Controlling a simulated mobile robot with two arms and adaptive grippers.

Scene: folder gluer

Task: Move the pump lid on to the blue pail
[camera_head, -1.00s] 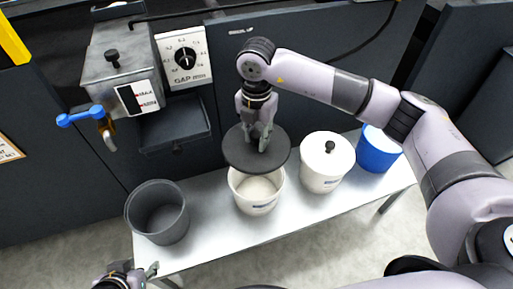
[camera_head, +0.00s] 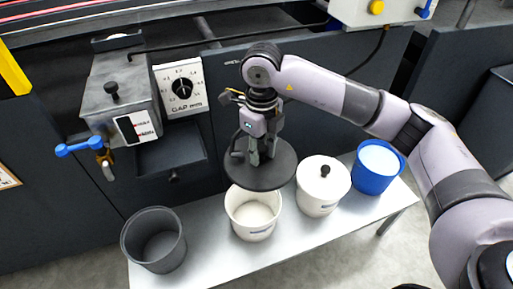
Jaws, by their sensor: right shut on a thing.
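My right gripper (camera_head: 259,155) is shut on the pump lid (camera_head: 262,177), a dark round disc. It holds the lid in the air, over the back rim of an open white pail (camera_head: 252,222) in this view. The fingers hide the part of the lid that they grip. The blue pail (camera_head: 378,172) stands at the right end of the bench, with pale content showing inside and no lid on it. My left gripper is out of the picture.
A white pail with a white lid and black knob (camera_head: 322,184) stands between the open white pail and the blue pail. An empty grey pail (camera_head: 155,243) is at the left end. The bench (camera_head: 296,236) is clear along its front. A machine with a gap dial (camera_head: 182,87) stands behind.

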